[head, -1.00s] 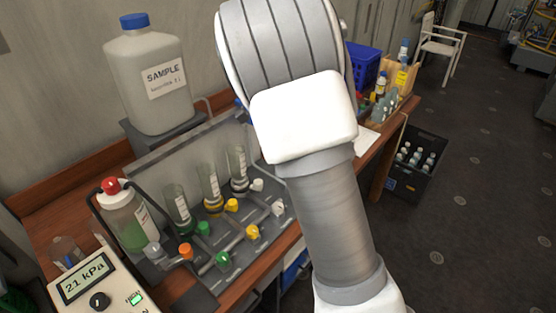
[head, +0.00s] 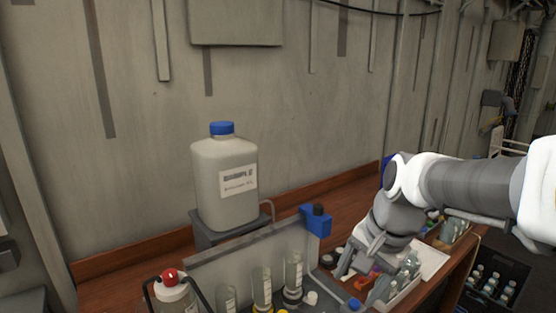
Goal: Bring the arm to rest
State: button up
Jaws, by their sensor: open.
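My arm (head: 460,187) reaches in from the right edge of the head view and bends down over the bench. My gripper (head: 358,266) is at its end, low over the bench, pointing down. Its jaws are open, and I see nothing held between them. It is just right of the manifold rack and next to a light tray (head: 402,297) with small bottles and coloured items. Whether the fingers touch the tray or anything in it, I cannot tell.
A sample jug (head: 224,185) with a blue cap stands on a grey stand behind the rack panel (head: 235,262). A blue clamp-like part (head: 316,221) sits on the panel's corner. A red-capped bottle (head: 172,294) is at front left. A bottle crate (head: 488,284) is on the floor at right.

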jog(key=s+r+n+t+h, duration=0.1)
jog(key=s+r+n+t, duration=0.1)
jog(key=s+n, duration=0.7)
jog(key=s, duration=0.3)
jog(key=shift+t+h, duration=0.3)
jog(key=shift+t, duration=0.1)
jog(key=shift+s+d+f, duration=0.1)
jog(key=c, duration=0.4)
jog(key=shift+o, duration=0.2)
jog(key=shift+a, duration=0.2)
